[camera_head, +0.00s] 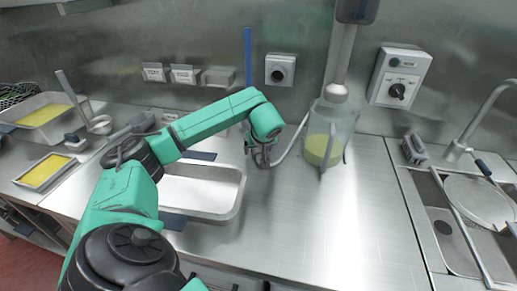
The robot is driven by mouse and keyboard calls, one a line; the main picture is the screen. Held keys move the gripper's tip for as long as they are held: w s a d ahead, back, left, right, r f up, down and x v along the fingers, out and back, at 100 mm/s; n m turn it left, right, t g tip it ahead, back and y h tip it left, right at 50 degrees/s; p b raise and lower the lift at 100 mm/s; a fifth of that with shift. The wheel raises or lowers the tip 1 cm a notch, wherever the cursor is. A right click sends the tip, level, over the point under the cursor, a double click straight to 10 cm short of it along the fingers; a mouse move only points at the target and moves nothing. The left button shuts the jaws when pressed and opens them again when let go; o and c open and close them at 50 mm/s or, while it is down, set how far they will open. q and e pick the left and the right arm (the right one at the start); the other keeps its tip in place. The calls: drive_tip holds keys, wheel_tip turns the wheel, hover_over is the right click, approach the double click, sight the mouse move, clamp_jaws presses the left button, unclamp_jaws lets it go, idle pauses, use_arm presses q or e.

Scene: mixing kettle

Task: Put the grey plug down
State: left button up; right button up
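My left arm reaches in from the lower left, and its gripper (262,158) points down over the steel counter, beside the tray's right end. A grey cable (292,145) runs from the mixer side down to the fingers and ends there. The gripper looks shut on the grey plug at the cable's end; the plug is small and mostly hidden by the fingers. The wall socket (280,70) above has nothing in it. My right gripper is not in view.
An empty steel tray (228,205) lies left of the gripper. A clear jug (343,128) with yellow liquid stands under the mixer on the right. A control box (398,78) is on the wall. The sink (445,235) is far right. The counter's middle front (320,220) is clear.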

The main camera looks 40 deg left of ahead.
use_arm(q)
drive_tip(key=shift+r, duration=0.25)
drive_tip(key=v, duration=1.2)
drive_tip(key=shift+f, duration=0.15)
